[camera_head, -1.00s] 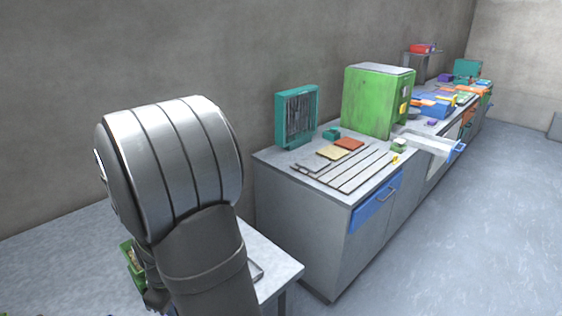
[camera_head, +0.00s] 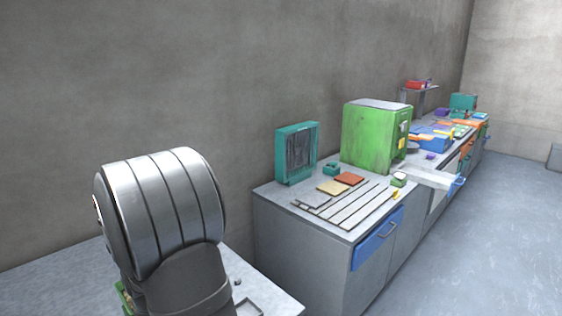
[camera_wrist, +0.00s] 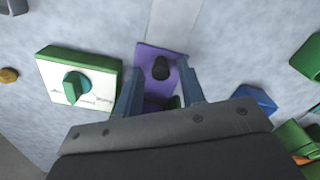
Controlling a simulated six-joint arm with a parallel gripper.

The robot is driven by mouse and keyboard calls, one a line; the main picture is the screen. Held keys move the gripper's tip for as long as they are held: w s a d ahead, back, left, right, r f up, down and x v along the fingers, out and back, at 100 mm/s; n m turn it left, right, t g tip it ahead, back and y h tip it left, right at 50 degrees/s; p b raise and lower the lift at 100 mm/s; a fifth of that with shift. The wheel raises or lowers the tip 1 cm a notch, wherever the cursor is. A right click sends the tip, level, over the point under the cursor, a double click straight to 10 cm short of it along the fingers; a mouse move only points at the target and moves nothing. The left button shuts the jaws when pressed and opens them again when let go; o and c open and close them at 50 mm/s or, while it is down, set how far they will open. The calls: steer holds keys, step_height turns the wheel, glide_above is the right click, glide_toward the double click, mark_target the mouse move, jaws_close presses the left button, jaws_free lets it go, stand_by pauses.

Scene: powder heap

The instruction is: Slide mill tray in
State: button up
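The purple piece's near end is partly hidden between the fingers. A green block with a white face and a green dial (camera_wrist: 75,87) stands to the left. In the head view my arm hides the gripper and the purple piece.
Green objects (camera_wrist: 309,58) and a blue piece (camera_wrist: 255,99) lie to the right in the wrist view. In the head view a counter (camera_head: 300,240) carries a green machine (camera_head: 370,140), a teal rack (camera_head: 296,155) and flat plates (camera_head: 348,179). Open floor lies at right.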

steer(key=shift+r, duration=3.75)
step_height(320, 180, down, 7)
steer(key=shift+f, duration=0.2)
steer(key=shift+s+d+f, duration=0.1)
steer(key=shift+s+d, duration=0.3)
